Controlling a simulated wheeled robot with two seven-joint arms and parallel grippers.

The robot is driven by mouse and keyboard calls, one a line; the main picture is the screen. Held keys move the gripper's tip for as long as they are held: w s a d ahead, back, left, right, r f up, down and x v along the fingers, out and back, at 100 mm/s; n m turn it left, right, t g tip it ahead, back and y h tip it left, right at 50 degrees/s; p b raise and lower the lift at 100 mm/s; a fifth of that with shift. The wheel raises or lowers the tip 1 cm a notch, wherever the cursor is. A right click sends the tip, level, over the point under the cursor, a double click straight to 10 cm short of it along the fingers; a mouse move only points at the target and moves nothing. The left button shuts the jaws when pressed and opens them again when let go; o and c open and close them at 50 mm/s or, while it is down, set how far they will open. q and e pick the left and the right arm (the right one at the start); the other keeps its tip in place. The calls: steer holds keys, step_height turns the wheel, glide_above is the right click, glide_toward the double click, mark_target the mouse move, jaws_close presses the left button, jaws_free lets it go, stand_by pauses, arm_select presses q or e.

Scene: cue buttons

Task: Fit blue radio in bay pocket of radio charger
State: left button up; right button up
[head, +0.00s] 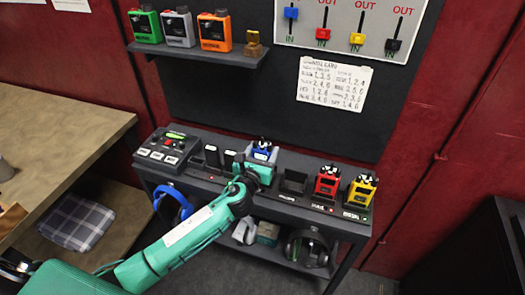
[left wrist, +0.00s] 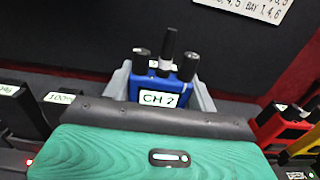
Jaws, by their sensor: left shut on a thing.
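The blue radio (head: 263,147) is at the shelf unit, over the row of charger pockets. In the left wrist view the blue radio (left wrist: 163,88) shows a "CH 2" label and dark knobs and an antenna on top. My left gripper (head: 262,154) is shut on it, with grey fingers on both sides. The radio charger (head: 310,204) is a dark strip along the top of the shelf unit. An empty-looking pocket (head: 293,182) lies just right of my gripper. The radio's lower end is hidden by my gripper, so I cannot tell whether it is seated. My right gripper is not in view.
A red radio (head: 327,182) and a yellow radio (head: 360,191) stand at the right. Dark upright units (head: 213,156) and a button box (head: 168,148) are at the left. Blue headphones (head: 173,203) hang below.

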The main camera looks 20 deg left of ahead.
arm_select(q)
steer(key=shift+f+b, duration=1.2)
steer(key=shift+f, duration=0.5)
steer(key=o, duration=1.2)
steer(key=shift+c, duration=0.2)
steer(key=s+b, duration=0.2)
steer(key=s, duration=1.2)
steer(key=shift+a+b, duration=0.25)
steer(key=shift+b, duration=0.1)
